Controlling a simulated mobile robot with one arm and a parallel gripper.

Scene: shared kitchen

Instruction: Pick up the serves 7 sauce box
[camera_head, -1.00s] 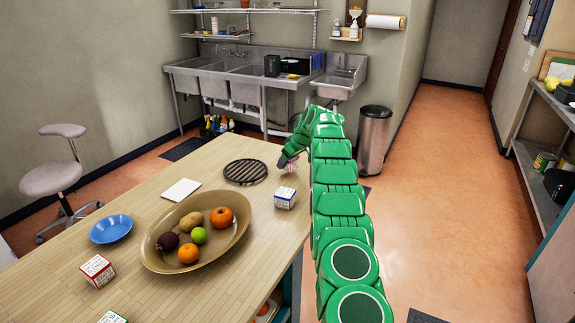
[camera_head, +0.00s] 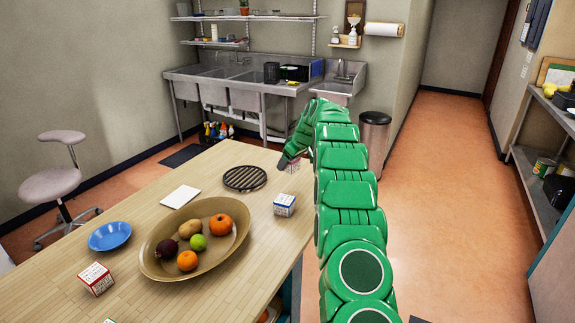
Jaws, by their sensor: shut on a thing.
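My gripper (camera_head: 284,163) is at the far right edge of the wooden table, shut on a small red-and-white box (camera_head: 293,167). My fingers and wrist hide much of this box, and I cannot tell whether it touches the tabletop. A blue-and-white box (camera_head: 284,205) stands on the table nearer to me, apart from the gripper. Another red-and-white box (camera_head: 96,279) stands at the near left. A sliver of a green-marked box (camera_head: 110,321) shows at the bottom edge. The box labels are too small to read, so I cannot tell which says serves 7.
The table (camera_head: 215,290) also holds a large fruit bowl (camera_head: 150,262), a blue plate (camera_head: 109,236), a white card (camera_head: 181,196) and a black round trivet (camera_head: 244,177) close left of my gripper. A bin (camera_head: 373,140) stands beyond my arm. The floor at right is clear.

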